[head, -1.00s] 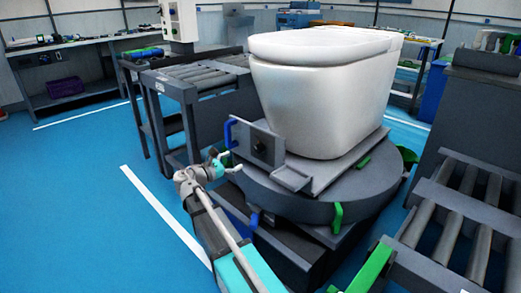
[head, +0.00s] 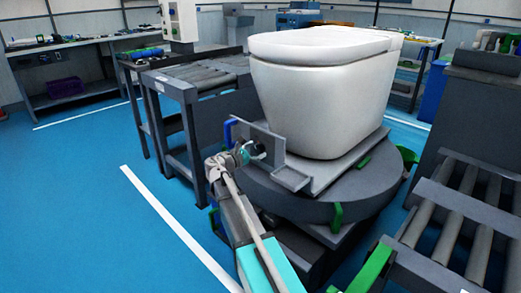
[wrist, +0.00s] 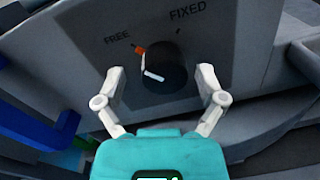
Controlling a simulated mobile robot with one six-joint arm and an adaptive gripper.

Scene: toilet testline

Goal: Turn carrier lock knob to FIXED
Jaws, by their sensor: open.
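The carrier lock knob (wrist: 166,72) is a dark round knob on a grey plate (wrist: 235,45) marked FREE and FIXED. Its orange mark (wrist: 140,51) points toward the FREE label (wrist: 117,37); the FIXED label (wrist: 188,11) is up and to the right. My gripper (wrist: 158,92) is open, with one white finger on each side of the knob in the picture. I cannot tell whether either finger touches it. In the head view my gripper (head: 248,151) is at the plate (head: 270,143) and hides most of the knob.
A white toilet (head: 318,95) stands on the carrier on a round grey turntable (head: 345,200) with green clamps. A blue handle (head: 229,132) sits at the plate's left edge. Roller conveyors stand behind left (head: 205,78) and at right (head: 455,240). Blue floor at left is free.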

